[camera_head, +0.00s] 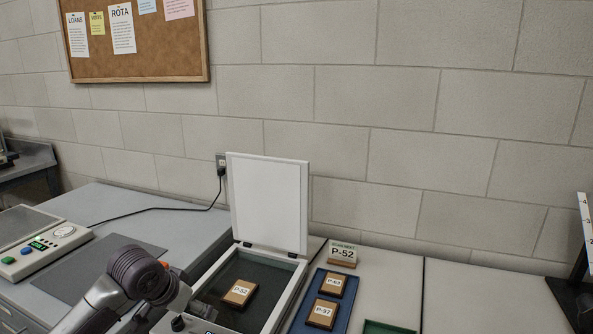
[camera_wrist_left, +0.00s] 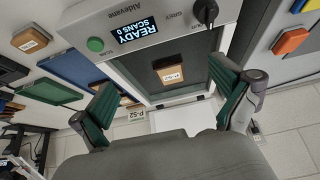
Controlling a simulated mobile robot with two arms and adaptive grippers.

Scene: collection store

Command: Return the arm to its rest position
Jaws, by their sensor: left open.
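My left arm (camera_head: 140,272) comes in from the lower left in the head view, its wrist in front of the scanner's left side. My left gripper (camera_wrist_left: 165,92) is open and empty in the left wrist view, its green-padded fingers apart with the scanner bed showing between them. The scanner (camera_head: 291,285) stands with its white lid (camera_head: 270,203) raised. A wooden block marked P-52 (camera_head: 239,293) lies on its dark bed and also shows in the wrist view (camera_wrist_left: 170,74). My right gripper is not in view.
A blue tray (camera_head: 343,290) right of the scanner holds blocks P-41 (camera_head: 332,284) and P-37 (camera_head: 322,313). A P-52 sign (camera_head: 343,254) stands behind it. A green tray (camera_head: 388,327) is at the bottom edge. A scale (camera_head: 38,240) stands left; a black stand (camera_head: 577,297) is far right.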

